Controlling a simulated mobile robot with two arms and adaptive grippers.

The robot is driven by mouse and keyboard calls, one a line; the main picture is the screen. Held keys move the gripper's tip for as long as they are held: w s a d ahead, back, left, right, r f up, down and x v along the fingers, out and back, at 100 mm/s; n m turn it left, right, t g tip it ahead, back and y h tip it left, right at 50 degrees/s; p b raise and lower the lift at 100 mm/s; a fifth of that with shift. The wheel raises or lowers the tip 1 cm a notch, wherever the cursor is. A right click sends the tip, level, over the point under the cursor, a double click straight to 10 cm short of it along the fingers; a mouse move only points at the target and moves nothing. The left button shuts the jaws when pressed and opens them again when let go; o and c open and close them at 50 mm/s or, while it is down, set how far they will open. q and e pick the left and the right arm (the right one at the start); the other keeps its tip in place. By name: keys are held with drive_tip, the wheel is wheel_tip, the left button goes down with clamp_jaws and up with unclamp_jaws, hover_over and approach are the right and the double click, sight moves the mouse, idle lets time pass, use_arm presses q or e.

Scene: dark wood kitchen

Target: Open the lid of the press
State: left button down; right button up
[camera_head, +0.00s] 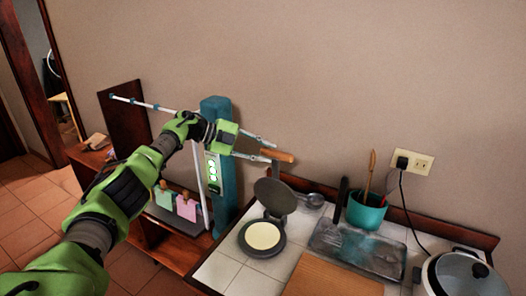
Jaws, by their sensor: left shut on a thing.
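The press stands on the tiled counter, with its dark round base (245,249) holding a flat pale disc of dough (262,235). Its dark round lid (276,194) is raised off the base and tilted back, so the dough lies uncovered. A wooden handle (283,156) shows above the lid. My left gripper (273,152) is shut on this handle, one finger above it and one below. The link between handle and lid is hard to make out. My right gripper is not in view.
A teal column with green lights (213,170) stands behind my left arm. Right of the press are a teal pot with utensils (365,211), a dark tray (345,246), a wooden board (330,278) and a lidded cooker (462,275). Tiles left of the base are clear.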

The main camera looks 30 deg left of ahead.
use_arm(q)
drive_tip(key=shift+s+d+f, duration=0.2)
drive_tip(key=shift+d+f, duration=0.15)
drive_tip(key=shift+f, duration=0.15)
drive_tip(key=c, duration=2)
unclamp_jaws()
drive_tip(key=shift+o, duration=0.4)
drive_tip(key=shift+w+d, duration=0.1)
drive_tip(key=shift+w, duration=0.2)
drive_tip(key=shift+r, duration=0.1)
drive_tip(key=v, duration=1.2)
drive_tip(key=shift+w+a, duration=0.1)
drive_tip(key=shift+a, duration=0.15)
